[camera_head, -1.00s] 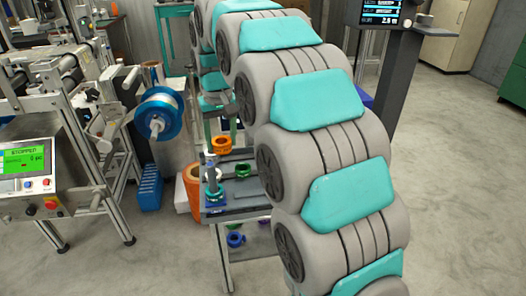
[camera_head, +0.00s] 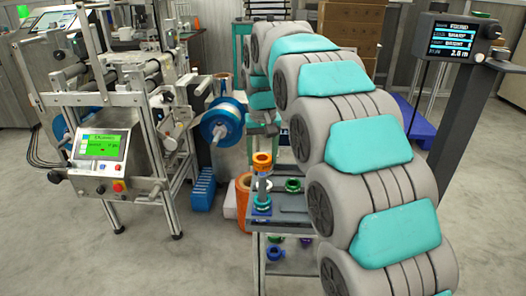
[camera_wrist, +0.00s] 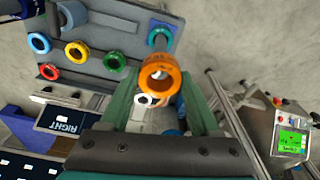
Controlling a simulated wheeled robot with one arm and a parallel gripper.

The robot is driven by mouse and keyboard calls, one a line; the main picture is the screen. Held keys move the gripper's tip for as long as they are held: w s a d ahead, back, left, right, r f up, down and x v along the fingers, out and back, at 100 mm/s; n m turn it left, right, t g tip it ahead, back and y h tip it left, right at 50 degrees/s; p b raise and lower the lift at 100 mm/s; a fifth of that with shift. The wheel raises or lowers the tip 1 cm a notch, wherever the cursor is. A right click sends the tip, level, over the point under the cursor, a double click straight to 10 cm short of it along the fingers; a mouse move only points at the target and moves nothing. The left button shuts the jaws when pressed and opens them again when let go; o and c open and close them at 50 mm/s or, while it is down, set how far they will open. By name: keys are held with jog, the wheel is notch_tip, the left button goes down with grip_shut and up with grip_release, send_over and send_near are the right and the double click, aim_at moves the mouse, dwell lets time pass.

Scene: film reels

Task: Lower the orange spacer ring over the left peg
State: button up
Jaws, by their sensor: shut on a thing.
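The orange spacer ring (camera_wrist: 149,86) is between the green fingers of my gripper (camera_wrist: 160,78) in the wrist view. The gripper is shut on it. In the head view the orange ring (camera_head: 262,165) appears at the top of an upright grey peg (camera_head: 262,185), in line with it. I cannot tell whether the peg tip is inside the hole. A teal ring (camera_head: 262,199) and a blue piece (camera_head: 262,209) are around the peg's foot. A "RIGHT" label (camera_wrist: 65,126) shows in the wrist view. My arm hides most of the gripper in the head view.
A grey bench top (camera_head: 290,216) carries the peg and a green ring (camera_head: 293,185). More rings lie on the lower shelf, including a blue one (camera_head: 275,252). A machine with a blue reel (camera_head: 222,124) stands to the left. A monitor post (camera_head: 460,110) stands right.

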aim_at(262, 174)
jog(key=shift+f, duration=0.65)
jog(key=shift+f+b, duration=0.65)
jog(key=shift+f, duration=0.9)
dwell(0.7)
jog(key=shift+f, duration=0.7)
jog(key=shift+f+b, duration=0.65)
jog(key=shift+f, duration=0.65)
jog(key=o, duration=1.5)
jog(key=shift+r, duration=0.1)
